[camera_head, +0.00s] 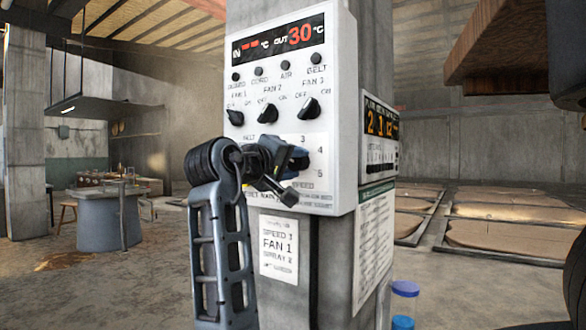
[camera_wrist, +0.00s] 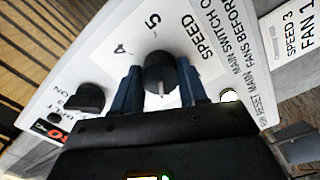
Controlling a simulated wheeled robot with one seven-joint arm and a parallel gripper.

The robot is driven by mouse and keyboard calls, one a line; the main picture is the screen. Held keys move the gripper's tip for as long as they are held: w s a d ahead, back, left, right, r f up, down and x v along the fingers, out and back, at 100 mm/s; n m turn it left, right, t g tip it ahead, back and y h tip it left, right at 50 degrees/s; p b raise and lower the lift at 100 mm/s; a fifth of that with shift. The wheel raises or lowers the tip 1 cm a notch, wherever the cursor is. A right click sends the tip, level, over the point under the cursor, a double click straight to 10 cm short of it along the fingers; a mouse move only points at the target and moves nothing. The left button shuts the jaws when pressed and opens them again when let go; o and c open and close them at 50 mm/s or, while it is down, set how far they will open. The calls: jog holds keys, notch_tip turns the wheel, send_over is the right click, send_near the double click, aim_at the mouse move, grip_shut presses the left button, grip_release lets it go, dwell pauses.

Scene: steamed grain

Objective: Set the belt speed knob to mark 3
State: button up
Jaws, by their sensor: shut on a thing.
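The control panel (camera_head: 340,110) is a light box on a concrete pillar. The belt speed knob (camera_wrist: 160,72) is dark and round, with a pale line on its near side. In the wrist view my gripper (camera_wrist: 160,80) has one blue finger on each side of it, shut on it. The printed 4 and 5 and the word SPEED show around the knob there. In the head view my gripper (camera_head: 290,160) covers most of the knob, while marks 3, 4 and 5 show to its right. I cannot tell which mark the knob points at.
Three fan knobs (camera_head: 268,113) sit in a row above my gripper; one (camera_wrist: 90,97) is close to it in the wrist view. A second display box (camera_head: 381,135) is on the pillar's right side.

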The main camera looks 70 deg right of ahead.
jog(key=m+b, duration=0.1)
jog(key=m, duration=0.1)
jog(key=m+b, duration=0.1)
jog(key=m, duration=0.1)
jog(key=m+b, duration=0.1)
jog(key=m, duration=0.1)
jog(key=shift+f+b, duration=0.3)
jog(key=m+b, duration=0.3)
jog(key=m, duration=0.2)
jog(key=shift+r+m, duration=0.1)
jog(key=shift+m, duration=0.3)
jog(key=o, duration=1)
jog(key=shift+r, duration=0.1)
jog(key=shift+o, duration=0.2)
jog(key=v, duration=0.7)
jog(key=shift+w+a+b, duration=0.15)
jog(key=shift+a+b, duration=0.2)
jog(key=shift+a, duration=0.05)
